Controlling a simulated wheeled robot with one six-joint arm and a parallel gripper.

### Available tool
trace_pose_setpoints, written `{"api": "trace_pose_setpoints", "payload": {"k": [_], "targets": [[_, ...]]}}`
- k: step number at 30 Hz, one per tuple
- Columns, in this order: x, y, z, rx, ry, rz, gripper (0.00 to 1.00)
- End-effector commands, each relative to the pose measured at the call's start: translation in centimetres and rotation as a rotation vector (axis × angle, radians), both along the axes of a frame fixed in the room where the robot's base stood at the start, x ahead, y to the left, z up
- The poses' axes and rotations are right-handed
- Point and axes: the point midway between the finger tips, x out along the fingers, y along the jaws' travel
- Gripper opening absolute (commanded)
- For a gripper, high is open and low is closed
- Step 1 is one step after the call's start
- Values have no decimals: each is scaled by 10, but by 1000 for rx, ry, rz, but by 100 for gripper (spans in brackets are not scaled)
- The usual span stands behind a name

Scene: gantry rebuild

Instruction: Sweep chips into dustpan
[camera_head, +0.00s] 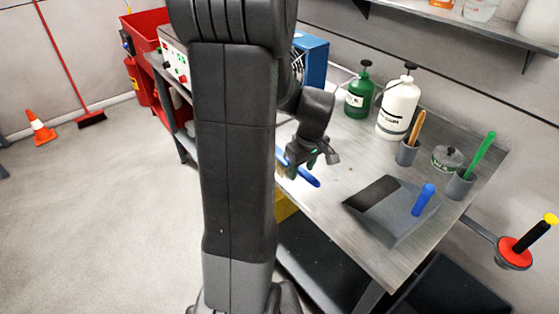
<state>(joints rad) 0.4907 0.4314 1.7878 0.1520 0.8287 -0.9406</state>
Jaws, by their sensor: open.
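A grey dustpan (408,227) with a dark patch and an upright blue handle (423,200) rests on the front right of the metal bench (340,215). A blue-handled tool (306,178), perhaps the brush, lies near the bench's left front edge. My arm hides its other end. My gripper (312,163) is open, just above and beside the blue handle in this view. I cannot tell whether it touches the handle. A few tiny dark specks lie on the bench between the gripper and the dustpan; they may be chips.
A green bottle (360,97) and a white bottle (398,110) stand at the back of the bench. Cups with an orange-handled tool (417,128) and a green-handled tool (480,155) flank a small tin (447,158). A shelf (460,22) overhangs the back.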

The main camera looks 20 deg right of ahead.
Motion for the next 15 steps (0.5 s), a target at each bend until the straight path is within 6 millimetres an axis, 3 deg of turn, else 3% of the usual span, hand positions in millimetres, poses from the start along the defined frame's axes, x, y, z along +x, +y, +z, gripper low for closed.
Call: {"api": "trace_pose_setpoints", "payload": {"k": [3,11,15], "targets": [[1,0,-8,0,0,0,45],[1,0,-7,-1,-1,0,45],[1,0,-7,-1,-1,0,22]]}}
